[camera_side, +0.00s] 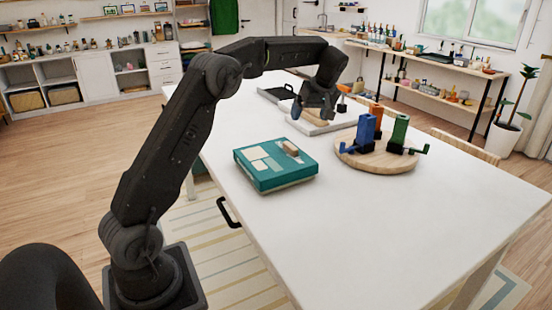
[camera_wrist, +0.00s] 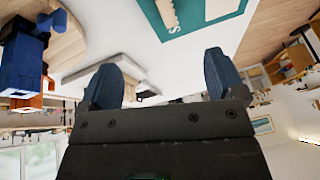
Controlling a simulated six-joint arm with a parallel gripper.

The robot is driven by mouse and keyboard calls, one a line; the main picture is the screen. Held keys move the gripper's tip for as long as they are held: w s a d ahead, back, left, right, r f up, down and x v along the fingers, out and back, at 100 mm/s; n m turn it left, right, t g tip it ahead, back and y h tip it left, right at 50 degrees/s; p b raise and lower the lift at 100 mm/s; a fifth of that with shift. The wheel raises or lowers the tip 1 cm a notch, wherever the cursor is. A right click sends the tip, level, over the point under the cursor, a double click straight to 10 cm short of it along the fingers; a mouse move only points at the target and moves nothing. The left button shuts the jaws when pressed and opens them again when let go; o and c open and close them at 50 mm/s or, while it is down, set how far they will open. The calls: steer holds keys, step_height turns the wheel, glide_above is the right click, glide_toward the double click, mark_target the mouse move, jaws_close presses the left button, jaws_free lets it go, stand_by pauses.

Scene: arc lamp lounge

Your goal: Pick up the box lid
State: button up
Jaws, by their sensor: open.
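The teal box (camera_side: 272,182) sits on the white table, its lid (camera_side: 262,158) on top with pale label patches and a small wooden handle (camera_side: 291,148). A teal surface with white lettering (camera_wrist: 230,8), apparently the lid, is cut off at the top of the wrist view. My gripper (camera_side: 311,111) is open, beyond the box and above the table. In the wrist view its two blue fingers (camera_wrist: 163,62) are apart with nothing between them.
A round wooden board (camera_side: 376,160) to the right of the box holds blue, orange and green upright items. A pale slab (camera_side: 345,122) and a dark tray (camera_side: 273,93) lie farther back. The table (camera_side: 400,225) is clear in front.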

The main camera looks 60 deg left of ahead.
steer(key=x, duration=0.8)
steer(key=shift+a+f, duration=0.25)
steer(key=shift+f, duration=0.05)
steer(key=shift+x, duration=2.8)
steer(key=shift+w+d+f, duration=0.1)
steer(key=shift+w+d, duration=0.05)
steer(key=shift+c, duration=0.4)
steer(key=c, duration=1)
steer(key=shift+o, duration=0.2)
